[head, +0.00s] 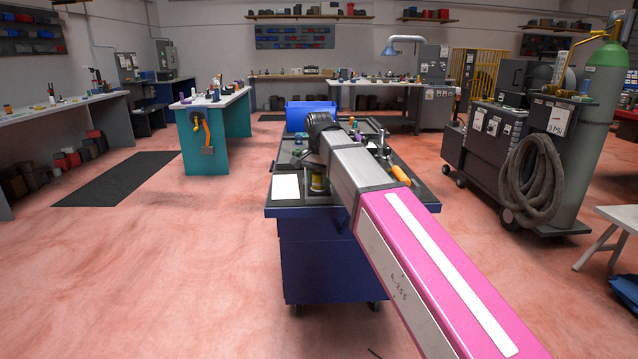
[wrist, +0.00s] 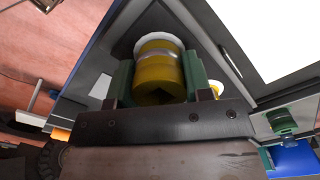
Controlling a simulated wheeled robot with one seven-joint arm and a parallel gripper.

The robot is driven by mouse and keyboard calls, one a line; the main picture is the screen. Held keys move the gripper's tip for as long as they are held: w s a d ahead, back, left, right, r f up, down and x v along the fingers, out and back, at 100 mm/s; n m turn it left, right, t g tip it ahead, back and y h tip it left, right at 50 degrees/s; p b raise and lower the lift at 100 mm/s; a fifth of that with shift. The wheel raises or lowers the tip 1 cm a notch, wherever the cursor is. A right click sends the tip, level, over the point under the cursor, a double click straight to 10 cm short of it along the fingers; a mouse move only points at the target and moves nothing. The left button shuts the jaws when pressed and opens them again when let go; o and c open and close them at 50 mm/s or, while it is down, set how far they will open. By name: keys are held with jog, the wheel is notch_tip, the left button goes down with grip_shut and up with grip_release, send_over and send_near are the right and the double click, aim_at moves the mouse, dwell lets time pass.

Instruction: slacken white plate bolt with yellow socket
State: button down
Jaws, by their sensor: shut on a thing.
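My gripper (wrist: 158,80) is shut on a yellow socket (wrist: 157,72), a ribbed cylinder with a paler band, held between two green fingers in the wrist view. A white rounded rim (wrist: 150,42) shows just past the far end of the socket; I cannot tell whether it is the white plate bolt or whether they touch. A second, smaller yellow piece with a white edge (wrist: 216,88) is partly hidden behind the right finger. In the head view a yellow cylinder (head: 318,183) shows below my arm, on the cart, and my gripper's fingers are not clear there.
The dark blue cart (head: 325,262) carries a white sheet (head: 285,188), an orange-handled tool (head: 400,174) and a blue bin (head: 309,112) at its back. A teal workbench (head: 222,150) stands to the left, a gas cylinder cart (head: 508,150) to the right. The floor between is clear.

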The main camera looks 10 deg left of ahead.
jog(key=c, duration=1.4)
grip_release()
jog(key=shift+c, duration=0.2)
grip_shut()
jog(key=shift+n, duration=0.8)
jog(key=shift+m, duration=0.5)
jog(key=shift+o, duration=1.2)
grip_release()
grip_shut()
jog(key=shift+r, duration=2.65)
